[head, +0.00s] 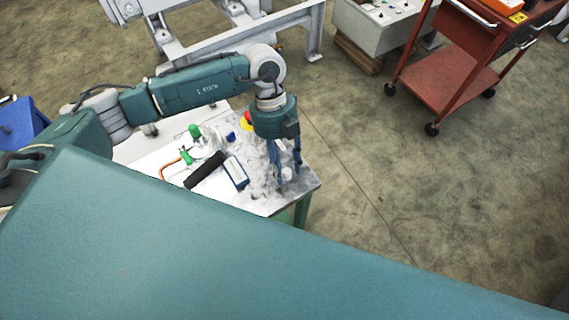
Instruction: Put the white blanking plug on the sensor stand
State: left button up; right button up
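My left gripper (288,175) points down over the right end of the worktable (308,183). Its two blue fingers are apart, with a small white piece (287,174), which looks like the blanking plug, between or just behind their tips. At this size I cannot tell whether the fingers touch it. A clear or white round fixture with green knobs (207,141) stands further left on the table. I cannot tell whether it is the sensor stand. My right gripper is not in view.
A black cylinder (205,169) and a blue-and-white box (236,173) lie left of the gripper. An orange-brown bent rod (168,168) and a yellow-and-red item (246,122) are also on the table. A red cart (455,75) stands at the upper right. The floor right of the table is clear.

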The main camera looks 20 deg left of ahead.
pick_arm(q)
jog(key=shift+r, duration=0.3)
jog(key=shift+w+a+r, duration=0.15)
jog(key=shift+w+r, duration=0.05)
jog(key=shift+r, duration=0.05)
jog(key=b+v, duration=0.3)
jog(key=v, duration=0.8)
jog(key=shift+r, duration=0.15)
